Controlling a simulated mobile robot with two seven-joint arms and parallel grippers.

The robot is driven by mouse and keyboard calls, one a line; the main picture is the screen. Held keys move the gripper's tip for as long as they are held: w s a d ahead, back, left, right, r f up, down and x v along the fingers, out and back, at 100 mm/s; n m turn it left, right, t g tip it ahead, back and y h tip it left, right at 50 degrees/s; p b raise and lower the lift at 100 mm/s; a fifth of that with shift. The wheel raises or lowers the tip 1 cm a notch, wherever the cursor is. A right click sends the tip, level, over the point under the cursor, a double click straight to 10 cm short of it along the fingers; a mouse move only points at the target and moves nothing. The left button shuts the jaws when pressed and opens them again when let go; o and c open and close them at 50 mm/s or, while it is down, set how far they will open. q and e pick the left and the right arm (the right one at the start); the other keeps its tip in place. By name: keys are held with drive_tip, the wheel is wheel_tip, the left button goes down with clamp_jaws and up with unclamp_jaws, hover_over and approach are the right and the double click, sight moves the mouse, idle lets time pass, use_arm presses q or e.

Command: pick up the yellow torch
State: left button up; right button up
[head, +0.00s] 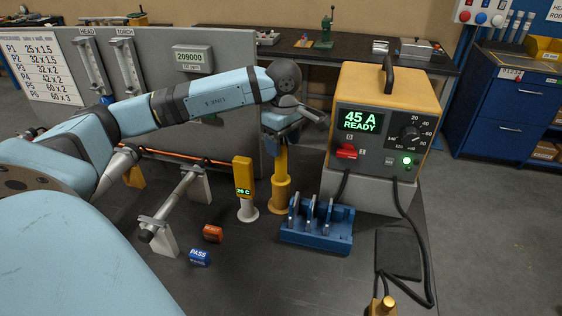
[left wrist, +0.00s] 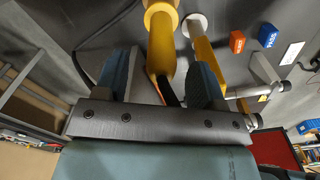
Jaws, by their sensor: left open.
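The yellow torch (head: 281,163) appears to be the upright yellow piece under my left gripper (head: 279,138), in a wider yellow base (head: 280,195) on the dark bench top. Its upper end is hidden by the gripper in the head view. In the left wrist view the yellow shaft (left wrist: 161,45) runs between the two blue fingers of my left gripper (left wrist: 163,78), with a black part at its near end. The fingers are open, one on each side; I cannot tell whether either touches it. My right gripper is not in view.
A yellow gauge (head: 244,178) on a white foot stands close left. A blue rack (head: 316,232) is close in front, and a yellow power unit (head: 385,105) stands right with black cables. Orange (head: 213,234) and blue (head: 199,257) blocks lie front left.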

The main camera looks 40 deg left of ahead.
use_arm(q)
hover_over(281, 176)
drive_tip(key=w+a, duration=0.1)
wheel_tip(281, 176, down, 4)
drive_tip(key=shift+a+f, duration=0.1)
clamp_jaws()
